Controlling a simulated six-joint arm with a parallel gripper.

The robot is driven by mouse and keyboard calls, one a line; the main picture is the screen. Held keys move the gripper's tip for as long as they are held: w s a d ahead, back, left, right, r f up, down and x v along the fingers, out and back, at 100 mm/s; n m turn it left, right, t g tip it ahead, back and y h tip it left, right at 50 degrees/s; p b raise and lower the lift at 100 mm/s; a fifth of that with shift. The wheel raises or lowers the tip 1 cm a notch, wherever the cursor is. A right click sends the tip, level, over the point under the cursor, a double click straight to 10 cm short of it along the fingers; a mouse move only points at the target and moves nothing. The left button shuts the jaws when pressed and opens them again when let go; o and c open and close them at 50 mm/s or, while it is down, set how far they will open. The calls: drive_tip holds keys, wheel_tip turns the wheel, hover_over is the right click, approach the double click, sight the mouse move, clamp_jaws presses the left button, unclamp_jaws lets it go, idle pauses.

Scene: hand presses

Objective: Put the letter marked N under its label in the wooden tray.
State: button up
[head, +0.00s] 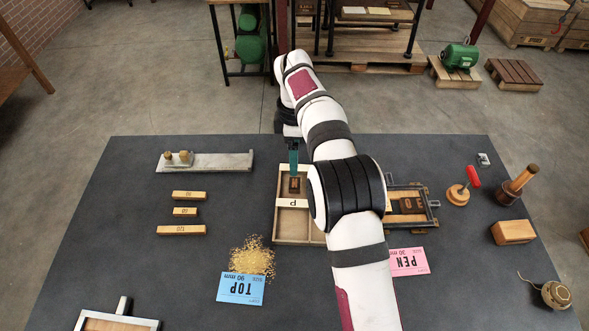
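The wooden tray (278,226) lies mid-table, its right part hidden behind my arm. A cream label strip (285,203) crosses it, with a character that reads like a "d" or an upside-down "p". A small dark brown letter block (294,186) is in the tray's upper compartment; its mark is too small to read, so I cannot tell whether it is the N. My gripper (294,172) points down just above this block. Only one teal finger shows clearly, so I cannot tell whether it is open or touching the block. No letter N is legible.
Right of my arm is a metal frame (433,213) with wood and dark letter blocks. Several numbered wooden bars (182,230), a metal composing stick (228,161), golden shavings (252,259), and blue TOP (241,288) and pink PEN (409,262) cards lie around.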

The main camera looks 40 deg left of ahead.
drive_tip(key=w+d+r+m, duration=0.1)
drive_tip(key=d+r+m, duration=0.6)
drive_tip(key=d, duration=0.4)
drive_tip(key=w+d+r+m, duration=0.1)
drive_tip(key=d+r+m, duration=0.55)
drive_tip(key=d, duration=0.55)
drive_tip(key=s+d+r+m+y, duration=0.1)
drive_tip(key=s+d+m, duration=0.9)
drive_tip(key=d, duration=0.4)
drive_tip(key=s+d+f+m, duration=0.4)
drive_tip(key=s+m, duration=0.4)
drive_tip(key=s, duration=0.2)
drive_tip(key=shift+s+d+f+y, duration=0.2)
drive_tip(key=shift+s+d+y, duration=0.2)
